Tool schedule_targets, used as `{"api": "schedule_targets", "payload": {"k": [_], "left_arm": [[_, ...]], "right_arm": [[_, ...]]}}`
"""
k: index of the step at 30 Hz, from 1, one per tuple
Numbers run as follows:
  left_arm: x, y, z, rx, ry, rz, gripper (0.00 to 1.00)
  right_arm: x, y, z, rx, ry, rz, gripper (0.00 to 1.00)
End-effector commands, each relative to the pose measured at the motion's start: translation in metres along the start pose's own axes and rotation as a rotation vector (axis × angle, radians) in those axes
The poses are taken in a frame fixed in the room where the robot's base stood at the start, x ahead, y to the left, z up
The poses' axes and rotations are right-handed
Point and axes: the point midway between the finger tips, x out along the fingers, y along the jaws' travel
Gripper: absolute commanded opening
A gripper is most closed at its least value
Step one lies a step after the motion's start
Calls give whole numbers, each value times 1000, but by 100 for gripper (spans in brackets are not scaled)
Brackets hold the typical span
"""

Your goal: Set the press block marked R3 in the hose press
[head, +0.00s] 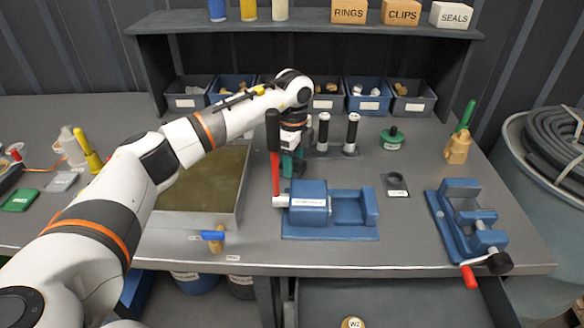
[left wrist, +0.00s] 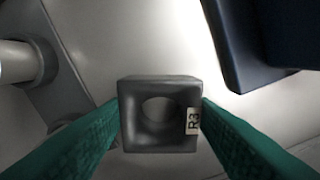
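The dark grey press block marked R3 (left wrist: 160,115) shows in the left wrist view, with a round hole and a white label. It sits between the green fingers of my left gripper (left wrist: 160,125), which touch it on both sides. In the head view my left gripper (head: 291,165) points down just behind the blue press (head: 357,208), which I take for the hose press. The block is hidden there by the gripper. The press has a tall red lever (head: 274,160) at its left, and its label is too small to read. My right gripper is not in view.
Two dark posts (head: 351,132) stand on a plate right of my left gripper. A small dark holder (head: 396,184) lies right of the press, and a blue vise (head: 468,225) stands farther right. A shallow tray (head: 238,200) is on the left. Bins line the back.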

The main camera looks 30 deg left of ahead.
Motion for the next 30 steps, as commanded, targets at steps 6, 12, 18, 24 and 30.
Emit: {"api": "schedule_targets", "payload": {"k": [6, 12, 18, 24, 30], "left_arm": [[-1, 0, 0, 0, -1, 2, 13], [-4, 1, 0, 0, -1, 3, 13], [-32, 1, 0, 1, -3, 6, 13], [-72, 1, 0, 1, -2, 5, 13], [-97, 1, 0, 0, -1, 3, 13]], "right_arm": [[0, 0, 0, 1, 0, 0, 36], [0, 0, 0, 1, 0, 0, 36], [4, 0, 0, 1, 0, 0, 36], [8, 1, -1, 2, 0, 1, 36], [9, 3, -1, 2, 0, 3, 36]]}}
